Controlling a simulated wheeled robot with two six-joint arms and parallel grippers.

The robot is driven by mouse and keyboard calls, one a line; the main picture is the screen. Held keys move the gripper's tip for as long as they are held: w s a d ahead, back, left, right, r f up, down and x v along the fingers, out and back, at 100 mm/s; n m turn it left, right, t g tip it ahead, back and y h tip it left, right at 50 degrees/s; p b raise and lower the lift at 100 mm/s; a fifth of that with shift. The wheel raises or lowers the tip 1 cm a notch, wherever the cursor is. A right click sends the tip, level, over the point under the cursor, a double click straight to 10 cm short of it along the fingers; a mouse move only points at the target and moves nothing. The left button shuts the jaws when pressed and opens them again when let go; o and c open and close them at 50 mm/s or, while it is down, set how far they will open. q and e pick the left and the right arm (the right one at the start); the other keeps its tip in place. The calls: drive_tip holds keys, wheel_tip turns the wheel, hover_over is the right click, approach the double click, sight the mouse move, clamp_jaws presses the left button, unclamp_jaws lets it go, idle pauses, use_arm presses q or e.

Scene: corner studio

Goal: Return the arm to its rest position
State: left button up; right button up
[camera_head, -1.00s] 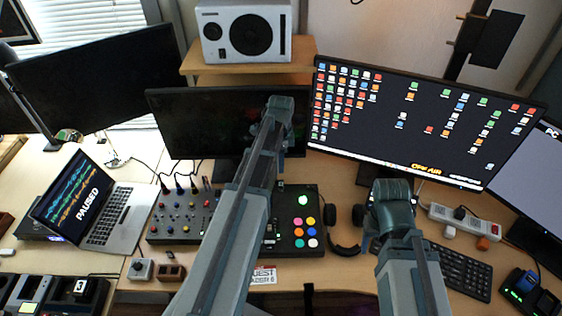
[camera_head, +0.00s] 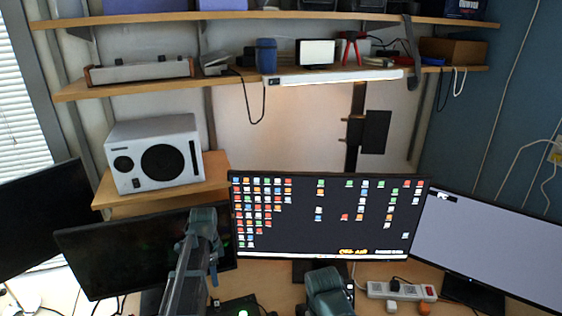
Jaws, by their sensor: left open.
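My left arm comes up from the bottom of the head view, in front of the dark monitor. Its grey-green joint is at the top. My left gripper (camera_head: 213,270) shows only as a small part beside and behind that arm; it is open, and I see nothing held in it. My right arm shows only as a grey-green joint at the bottom centre, below the icon-filled monitor. Its gripper is not in view.
The icon-filled monitor (camera_head: 330,216), a dark monitor (camera_head: 110,255) and a grey-screened monitor (camera_head: 495,250) stand across the desk. A white speaker (camera_head: 153,154) sits on a wooden riser. A power strip (camera_head: 400,291) lies at right. Loaded wooden shelves (camera_head: 220,86) hang above.

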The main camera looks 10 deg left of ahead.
use_arm(q)
drive_tip(key=s+d+n, duration=0.4)
drive_tip(key=s+d, duration=0.5)
drive_tip(key=d, duration=0.2)
drive_tip(key=s+d+n+y, duration=0.1)
drive_tip(key=s+d+n, duration=0.3)
drive_tip(key=s+d, duration=0.5)
drive_tip(key=shift+d+n, duration=0.3)
drive_tip(key=shift+d, duration=0.9)
drive_tip(key=shift+a+r, duration=0.1)
drive_tip(key=shift+a, duration=0.05)
